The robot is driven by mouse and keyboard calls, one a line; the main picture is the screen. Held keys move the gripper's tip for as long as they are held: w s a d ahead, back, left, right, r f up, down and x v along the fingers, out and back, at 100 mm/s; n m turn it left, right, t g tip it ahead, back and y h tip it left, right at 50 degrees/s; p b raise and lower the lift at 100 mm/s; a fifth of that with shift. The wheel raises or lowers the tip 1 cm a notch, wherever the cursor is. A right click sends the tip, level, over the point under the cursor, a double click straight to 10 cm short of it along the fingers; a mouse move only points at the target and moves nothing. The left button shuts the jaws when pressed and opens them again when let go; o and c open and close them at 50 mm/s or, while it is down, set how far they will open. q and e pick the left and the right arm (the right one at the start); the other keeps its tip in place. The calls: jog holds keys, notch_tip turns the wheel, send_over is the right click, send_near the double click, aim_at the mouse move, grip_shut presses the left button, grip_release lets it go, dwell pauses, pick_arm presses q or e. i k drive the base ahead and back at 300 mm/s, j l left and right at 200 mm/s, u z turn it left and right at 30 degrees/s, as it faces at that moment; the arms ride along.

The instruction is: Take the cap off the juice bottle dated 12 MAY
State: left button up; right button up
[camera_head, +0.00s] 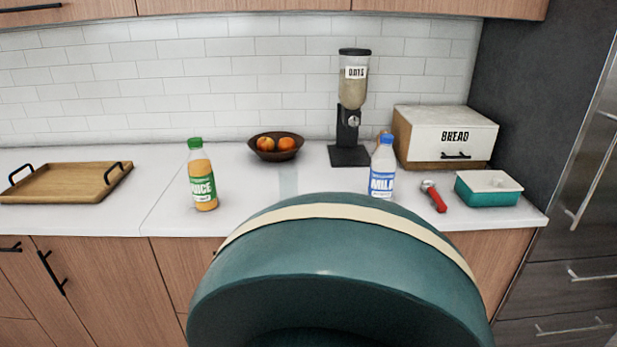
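A juice bottle (203,178) with orange contents, a green label and a green cap (195,143) stands upright on the white counter, left of centre. The cap is on the bottle. Its label reads JUICE; the small print below is too small to read, so I cannot tell the date. No other juice bottle shows. Neither of my grippers is in view.
A teal rounded object with a cream band (340,250) fills the lower middle. A milk bottle (382,170), red-handled tool (434,196), teal dish (488,190), bread box (445,137), oats dispenser (350,120), fruit bowl (275,146) and wooden tray (65,183) stand on the counter.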

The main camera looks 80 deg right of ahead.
aim_at(199, 167)
jog(key=z, duration=1.75)
jog(key=k+j+z, duration=0.25)
jog(key=z, duration=0.15)
jog(key=k+j+z, duration=0.25)
jog(key=z, duration=0.2)
